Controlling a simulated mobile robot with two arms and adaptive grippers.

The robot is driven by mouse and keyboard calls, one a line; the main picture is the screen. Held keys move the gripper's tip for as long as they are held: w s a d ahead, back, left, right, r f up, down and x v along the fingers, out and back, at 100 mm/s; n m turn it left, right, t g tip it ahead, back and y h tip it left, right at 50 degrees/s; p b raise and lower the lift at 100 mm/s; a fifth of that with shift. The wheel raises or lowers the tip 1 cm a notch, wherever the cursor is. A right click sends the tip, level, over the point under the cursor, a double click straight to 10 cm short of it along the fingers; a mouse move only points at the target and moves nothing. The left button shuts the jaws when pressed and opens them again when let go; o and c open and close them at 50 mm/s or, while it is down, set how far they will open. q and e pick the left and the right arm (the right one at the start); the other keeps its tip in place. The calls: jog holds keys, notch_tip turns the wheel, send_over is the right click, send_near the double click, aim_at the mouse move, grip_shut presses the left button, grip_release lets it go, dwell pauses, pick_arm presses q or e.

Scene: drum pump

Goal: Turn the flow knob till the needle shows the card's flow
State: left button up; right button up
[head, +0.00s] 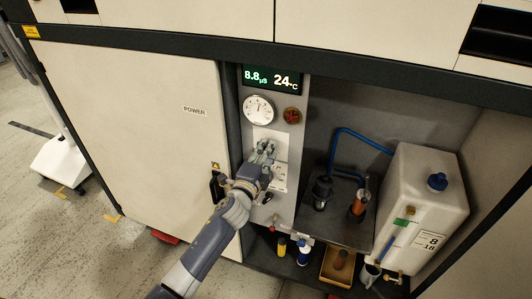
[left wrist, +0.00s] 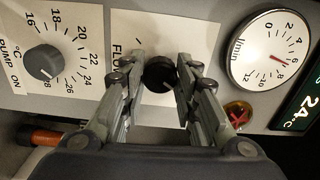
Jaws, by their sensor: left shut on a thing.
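In the head view my left gripper (head: 266,147) is at the panel and hides the knob. The flow gauge (left wrist: 268,50) is a white round dial marked l/min. Its red needle points between 6 and 8. It also shows in the head view (head: 258,109). A white card (head: 430,241) on the tank reads 8 and 18. My right gripper is not in view.
A grey temperature knob (left wrist: 43,62) sits beside the flow panel. The display (head: 272,80) reads 8.8 and 24 °C. A white tank (head: 425,190), bottles and a blue hose (head: 345,133) stand right of the panel.

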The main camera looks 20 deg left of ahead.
pick_arm(q)
jog(key=o, duration=1.1)
jog(key=s, duration=1.2)
jog(key=shift+a, duration=0.35)
jog(key=s+a+f+n+g, duration=0.1)
jog(key=s+f+n+g, duration=0.2)
jog(key=f, duration=0.9)
jog(key=s+f+n+g, duration=0.25)
jog(key=s+f, duration=0.35)
jog(key=f, duration=0.5)
jog(key=s+a+f+n+g, duration=0.1)
jog(key=s+f+n+g, duration=0.2)
jog(key=f, duration=0.9)
jog(key=s+f+n+g, duration=0.2)
jog(key=s+f, duration=0.4)
jog(key=s, duration=0.6)
jog(key=s+f+n+g, duration=0.2)
jog(key=s+f, duration=0.5)
jog(key=s, duration=0.5)
jog(key=s+a+f+n+g+y, duration=0.1)
jog(key=s+f+n+g, duration=0.2)
jog(key=s+f, duration=0.4)
jog(key=shift+s+f+g, duration=0.1)
jog(key=shift+s+g, duration=0.65)
jog(key=shift+s, duration=1.95)
